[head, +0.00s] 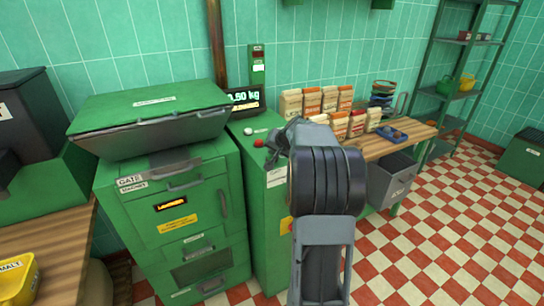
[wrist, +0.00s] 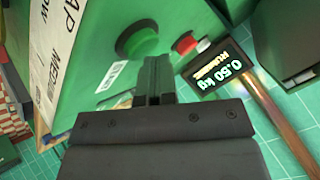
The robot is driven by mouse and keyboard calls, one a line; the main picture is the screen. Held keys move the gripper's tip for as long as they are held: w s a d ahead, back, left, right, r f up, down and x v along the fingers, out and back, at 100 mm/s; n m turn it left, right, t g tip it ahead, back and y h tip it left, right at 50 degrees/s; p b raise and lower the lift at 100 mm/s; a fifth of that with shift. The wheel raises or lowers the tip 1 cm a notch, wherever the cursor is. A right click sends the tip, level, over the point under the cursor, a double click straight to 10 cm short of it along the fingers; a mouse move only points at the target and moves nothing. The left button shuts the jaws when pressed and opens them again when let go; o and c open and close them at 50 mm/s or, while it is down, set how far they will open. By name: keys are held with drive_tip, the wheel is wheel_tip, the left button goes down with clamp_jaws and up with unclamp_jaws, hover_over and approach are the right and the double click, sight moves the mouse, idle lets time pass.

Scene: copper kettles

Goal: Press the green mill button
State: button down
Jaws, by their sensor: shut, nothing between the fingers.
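The green mill button (wrist: 138,40) shows in the wrist view as a round dark green disc on the top of a green cabinet. In the head view I cannot make it out; my gripper and arm cover that part of the top. My gripper (wrist: 153,62) is shut and empty, its fingertips close to the green button in the picture. I cannot tell whether they touch it. In the head view my gripper (head: 272,147) is over the top of the green cabinet (head: 262,190). A red button (wrist: 186,42) sits beside the green one; it also shows in the head view (head: 258,143).
A lit weight display (head: 244,98) stands behind the cabinet top; it also shows in the wrist view (wrist: 222,78). A white knob (head: 248,132) is near the red button. A large green lidded machine (head: 170,210) stands left. Several paper bags (head: 312,101) stand on the wooden bench right.

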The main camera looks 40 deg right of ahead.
drive_tip(key=shift+r, duration=0.15)
drive_tip(key=shift+r+p, duration=0.55)
drive_tip(key=shift+r, duration=0.2)
drive_tip(key=shift+r, duration=0.1)
drive_tip(key=shift+r+p, duration=1.8)
drive_tip(key=shift+r, duration=0.65)
